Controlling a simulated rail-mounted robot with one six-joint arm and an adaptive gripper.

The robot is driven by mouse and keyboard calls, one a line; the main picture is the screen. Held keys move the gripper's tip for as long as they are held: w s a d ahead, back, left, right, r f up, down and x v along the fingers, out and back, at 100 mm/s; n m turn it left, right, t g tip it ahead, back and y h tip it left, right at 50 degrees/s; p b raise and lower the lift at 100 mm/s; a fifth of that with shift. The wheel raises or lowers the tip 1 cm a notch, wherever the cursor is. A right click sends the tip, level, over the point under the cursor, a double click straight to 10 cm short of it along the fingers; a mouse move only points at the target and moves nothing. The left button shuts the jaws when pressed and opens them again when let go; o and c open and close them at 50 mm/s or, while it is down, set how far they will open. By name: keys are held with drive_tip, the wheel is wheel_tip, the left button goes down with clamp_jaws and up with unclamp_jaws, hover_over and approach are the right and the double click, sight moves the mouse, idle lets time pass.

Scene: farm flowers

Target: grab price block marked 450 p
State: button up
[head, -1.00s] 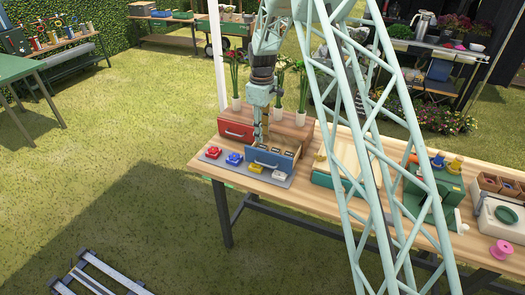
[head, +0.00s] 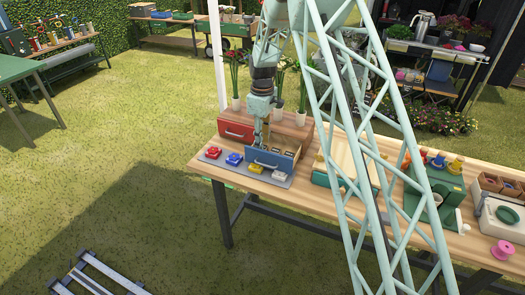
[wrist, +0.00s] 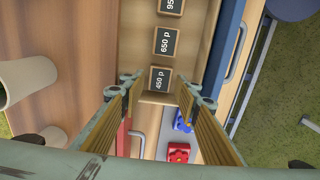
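The price block marked 450 p (wrist: 160,80) is a small dark block with a pale edge, lying face up in the open blue-fronted drawer (head: 269,159). In the wrist view it shows between the fingertips of my gripper (wrist: 160,88), near the drawer's end wall. My gripper is open, one finger on each side of the block, and holds nothing. I cannot tell how far the tips are above it. In the head view my gripper (head: 259,138) points down at the drawer's left part. A block marked 650 p (wrist: 166,42) and another partly cut-off block (wrist: 171,6) lie in a row beyond it.
Red (head: 213,153), blue (head: 234,159) and yellow (head: 255,168) items stand on a grey mat around the drawer front. A red-fronted drawer (head: 236,131) is behind on the left. Potted flowers (head: 278,102) stand behind the drawers. My own lattice structure crosses the head view.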

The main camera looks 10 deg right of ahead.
drive_tip(key=shift+f, duration=1.55)
drive_tip(key=c, duration=0.5)
drive_tip(key=shift+r, duration=0.2)
drive_tip(key=shift+c, duration=0.2)
wheel_tip(320, 180, up, 10)
drive_tip(key=shift+f+p, duration=0.15)
drive_tip(key=shift+p, duration=0.25)
